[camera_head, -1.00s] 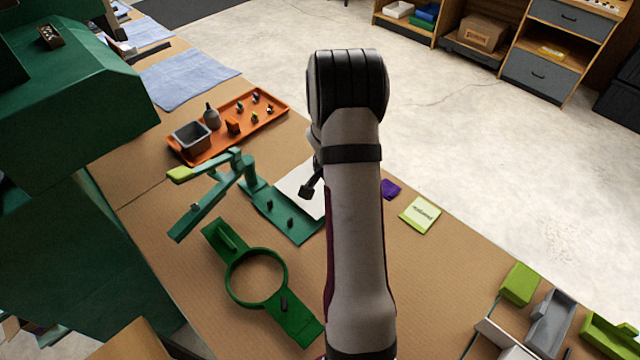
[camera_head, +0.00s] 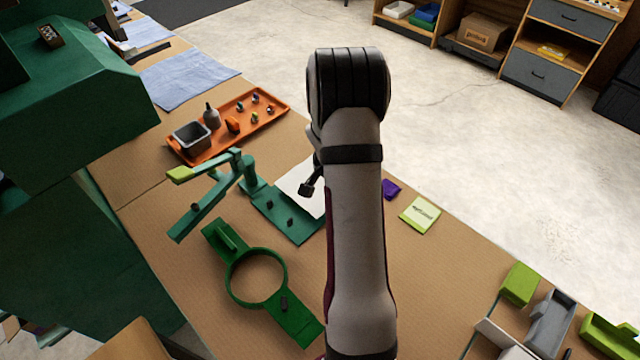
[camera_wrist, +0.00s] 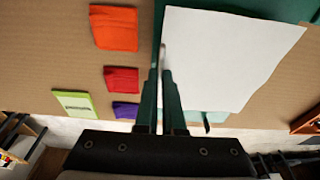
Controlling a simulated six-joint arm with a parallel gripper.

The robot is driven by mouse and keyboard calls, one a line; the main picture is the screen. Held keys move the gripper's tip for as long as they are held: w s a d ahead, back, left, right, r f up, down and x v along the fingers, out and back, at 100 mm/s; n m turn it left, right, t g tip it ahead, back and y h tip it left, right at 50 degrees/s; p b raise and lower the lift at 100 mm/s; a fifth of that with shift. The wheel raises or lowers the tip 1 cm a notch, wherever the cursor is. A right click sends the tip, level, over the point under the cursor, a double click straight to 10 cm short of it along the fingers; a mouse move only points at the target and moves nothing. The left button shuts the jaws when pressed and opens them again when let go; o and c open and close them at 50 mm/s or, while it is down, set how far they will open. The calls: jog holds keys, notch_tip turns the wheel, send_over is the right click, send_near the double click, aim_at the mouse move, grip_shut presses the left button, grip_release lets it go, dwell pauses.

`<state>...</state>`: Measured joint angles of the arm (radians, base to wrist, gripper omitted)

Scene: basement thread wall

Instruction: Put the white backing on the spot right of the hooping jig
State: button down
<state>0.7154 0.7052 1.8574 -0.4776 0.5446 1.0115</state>
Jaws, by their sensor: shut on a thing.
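The white backing (camera_head: 301,187) is a flat pale sheet beside the green plate (camera_head: 293,225), partly hidden behind my arm. In the wrist view the backing (camera_wrist: 228,62) fills the upper middle and right. My gripper (camera_wrist: 164,52) is shut on the backing at its left edge; the fingertips overlap that edge. Whether the sheet touches the bench is hard to tell. A green fixture with a round ring (camera_head: 230,282) lies nearer on the bench, and a green lever stand (camera_head: 248,175) rises by the plate. I cannot tell which is the hooping jig.
In the wrist view, orange (camera_wrist: 114,28), red (camera_wrist: 121,80) and purple (camera_wrist: 126,110) patches and a lime-labelled packet (camera_wrist: 75,103) lie left of my gripper. An orange tray (camera_head: 270,98) of small items stands farther back. Bins (camera_head: 548,318) stand at front right.

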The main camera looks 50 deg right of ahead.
jog(key=shift+d+v, duration=0.25)
jog(key=shift+v, duration=0.85)
jog(key=shift+d+v, duration=0.2)
jog(key=shift+v, duration=0.9)
jog(key=shift+r, duration=0.1)
jog(key=w+d, duration=0.2)
jog(key=w, duration=0.1)
jog(key=w+d, duration=0.2)
jog(key=w, duration=0.2)
jog(key=w+d, duration=0.3)
jog(key=w, duration=0.1)
jog(key=shift+w, duration=0.2)
jog(key=shift+w+d+f, duration=0.1)
jog(key=shift+w+f, duration=0.5)
jog(key=shift+w, duration=0.35)
jog(key=shift+w+d+f, duration=0.1)
jog(key=shift+w+f, duration=0.45)
jog(key=shift+w, duration=0.45)
jog(key=shift+w+d+f, duration=0.1)
jog(key=shift+w+f, duration=0.5)
jog(key=shift+w, duration=0.35)
jog(key=shift+f, duration=0.15)
